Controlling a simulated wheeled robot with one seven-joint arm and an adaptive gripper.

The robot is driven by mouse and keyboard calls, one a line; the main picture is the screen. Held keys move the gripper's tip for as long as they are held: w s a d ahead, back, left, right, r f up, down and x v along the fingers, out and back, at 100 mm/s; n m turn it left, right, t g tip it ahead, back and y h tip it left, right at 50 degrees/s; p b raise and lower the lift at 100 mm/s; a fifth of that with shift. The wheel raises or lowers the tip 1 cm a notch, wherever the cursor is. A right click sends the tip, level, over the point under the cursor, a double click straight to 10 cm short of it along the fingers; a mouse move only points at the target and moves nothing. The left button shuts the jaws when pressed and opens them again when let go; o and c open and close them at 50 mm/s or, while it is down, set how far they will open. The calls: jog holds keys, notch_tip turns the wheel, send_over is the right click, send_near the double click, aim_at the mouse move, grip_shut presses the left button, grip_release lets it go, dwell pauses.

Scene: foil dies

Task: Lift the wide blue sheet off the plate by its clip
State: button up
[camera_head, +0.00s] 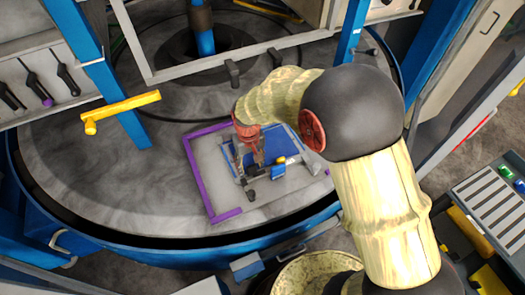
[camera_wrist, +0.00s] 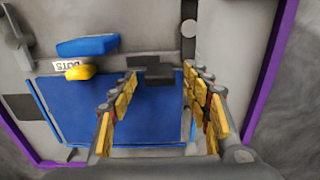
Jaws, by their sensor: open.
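The wide blue sheet (camera_head: 281,142) lies on the grey plate (camera_head: 212,165), which has a purple edge. In the wrist view the sheet (camera_wrist: 155,117) fills the space between my fingers. A dark grey clip (camera_wrist: 155,72) sits at the sheet's far edge there. My gripper (camera_wrist: 158,78) is open, with one yellow-padded finger on each side of the clip; I see no contact. In the head view my gripper (camera_head: 250,173) points down over the sheet's near left part, and the clip is hard to make out there.
A grey knob (camera_wrist: 188,28) stands beyond the right finger. A yellow bar (camera_head: 120,110) projects over the round table's left side.

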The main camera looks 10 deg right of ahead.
jog(key=shift+f, duration=0.3)
jog(key=shift+c, duration=1)
grip_shut()
